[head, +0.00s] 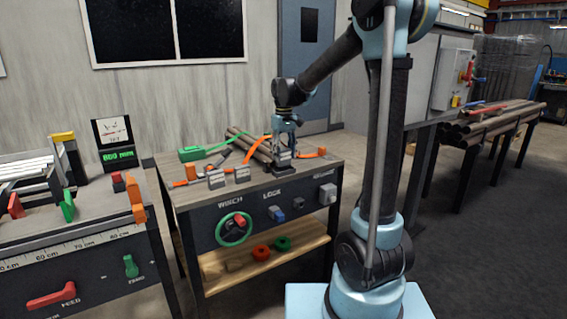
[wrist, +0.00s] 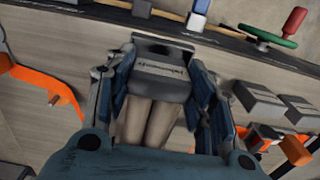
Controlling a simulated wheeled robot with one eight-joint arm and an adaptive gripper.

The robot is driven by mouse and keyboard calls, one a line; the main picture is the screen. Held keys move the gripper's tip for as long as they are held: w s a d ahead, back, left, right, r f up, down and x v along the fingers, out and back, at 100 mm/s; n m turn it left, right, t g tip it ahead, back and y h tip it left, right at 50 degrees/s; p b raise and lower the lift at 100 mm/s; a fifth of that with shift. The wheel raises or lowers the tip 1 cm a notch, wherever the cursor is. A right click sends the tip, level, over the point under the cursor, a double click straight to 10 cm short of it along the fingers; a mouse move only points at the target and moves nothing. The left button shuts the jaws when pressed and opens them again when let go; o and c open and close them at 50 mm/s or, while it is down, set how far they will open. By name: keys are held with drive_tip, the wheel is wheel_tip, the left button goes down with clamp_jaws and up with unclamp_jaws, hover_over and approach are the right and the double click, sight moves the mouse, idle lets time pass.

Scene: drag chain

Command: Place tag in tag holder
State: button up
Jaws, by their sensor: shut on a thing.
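My gripper (head: 284,156) points down over the right part of the wooden worktop. In the wrist view its fingers (wrist: 162,82) are shut on a dark grey block with lettering, which looks like the tag (wrist: 160,86). A dark plate-like piece (head: 283,170) shows at the worktop right under the fingertips; I cannot tell whether it is the tag holder or the tag's lower part. The wrist view shows a dark edge just beyond the tag, and whether the two touch is unclear. Two similar grey blocks (head: 215,179) stand to the left, also in the wrist view (wrist: 258,100).
Pipes (head: 250,146) lie behind my gripper. Orange strap pieces (head: 256,153) lie on both sides. A green tape-like case (head: 191,154) sits at the back left. The bench front carries a green handwheel (head: 234,229) and knobs. A second bench (head: 100,214) stands left.

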sight(284, 165)
drive_tip(key=shift+f, duration=1.65)
drive_tip(key=o, duration=1)
drive_tip(key=shift+c, duration=0.2)
